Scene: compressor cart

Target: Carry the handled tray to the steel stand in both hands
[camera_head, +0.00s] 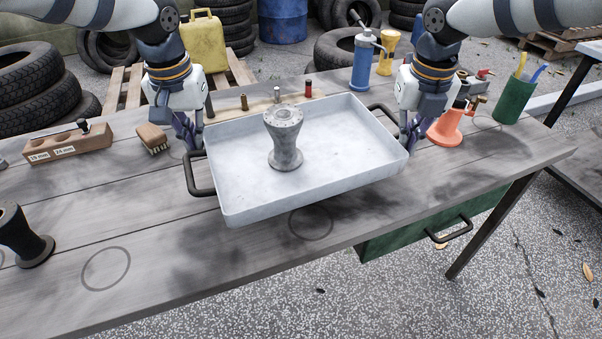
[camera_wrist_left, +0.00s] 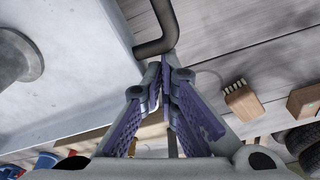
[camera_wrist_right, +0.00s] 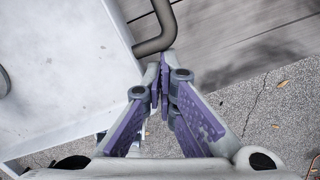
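The handled tray (camera_head: 310,177) is a pale grey rectangular pan with a dark bar handle at each end. It is over the workbench; I cannot tell how high. A grey spool-shaped metal part (camera_head: 284,140) stands upright in it, left of the middle. My left gripper (camera_head: 193,145) is shut on the left handle (camera_wrist_left: 157,46). My right gripper (camera_head: 408,138) is shut on the right handle (camera_wrist_right: 157,43). Fingertips close around the bars in both wrist views. A grey-topped, dark-legged piece (camera_head: 592,48) at the right edge may be the steel stand; most is out of frame.
The workbench (camera_head: 150,215) holds a wooden block (camera_head: 68,143), a brush (camera_head: 152,138), a dark spool (camera_head: 22,235), an orange funnel (camera_head: 447,128), a blue pump can (camera_head: 363,62) and a green pen cup (camera_head: 513,100). A green drawer (camera_head: 400,240) hangs below. Open floor lies in front.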

